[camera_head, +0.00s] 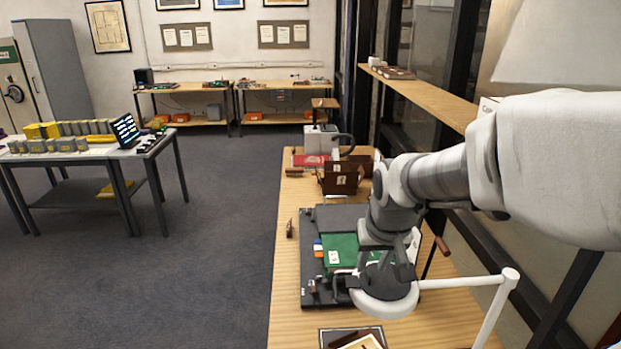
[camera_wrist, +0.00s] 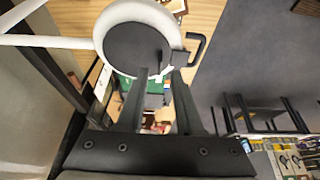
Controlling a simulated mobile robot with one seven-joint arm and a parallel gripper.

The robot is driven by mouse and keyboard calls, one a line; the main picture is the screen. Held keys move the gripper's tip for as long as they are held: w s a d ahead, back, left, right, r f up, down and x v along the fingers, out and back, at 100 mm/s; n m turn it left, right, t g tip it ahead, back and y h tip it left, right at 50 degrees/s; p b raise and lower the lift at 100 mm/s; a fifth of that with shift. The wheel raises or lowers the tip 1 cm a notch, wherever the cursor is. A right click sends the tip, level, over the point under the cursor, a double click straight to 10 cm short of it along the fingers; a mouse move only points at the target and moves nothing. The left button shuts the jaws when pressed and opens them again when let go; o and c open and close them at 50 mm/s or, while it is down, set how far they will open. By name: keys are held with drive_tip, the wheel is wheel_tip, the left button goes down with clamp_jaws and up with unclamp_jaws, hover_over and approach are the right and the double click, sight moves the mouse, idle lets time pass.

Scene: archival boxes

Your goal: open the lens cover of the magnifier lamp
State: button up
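The magnifier lamp's round white head (camera_head: 382,306) hangs over the near part of the wooden bench, on a white arm (camera_head: 490,312) from the right. Its dark round lens cover (camera_wrist: 132,50) lies flat within the white ring (camera_wrist: 110,22) in the wrist view. A small dark upright piece stands near the cover's right side, and a black handle (camera_wrist: 199,48) sticks out from the head's right. My gripper (camera_wrist: 159,73) is open, its two fingers apart, with tips at the cover's near right edge. Whether they touch it is unclear. In the head view my gripper hides part of the cover (camera_head: 385,283).
Under the lamp lies a black board (camera_head: 312,270) with a green item (camera_head: 338,248). Brown boxes (camera_head: 340,178) and a red item (camera_head: 309,160) stand farther along the bench. A wooden shelf (camera_head: 430,97) runs along the right.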

sight(369, 274)
drive_tip(key=shift+x, duration=1.65)
drive_tip(key=shift+r, duration=0.1)
clamp_jaws()
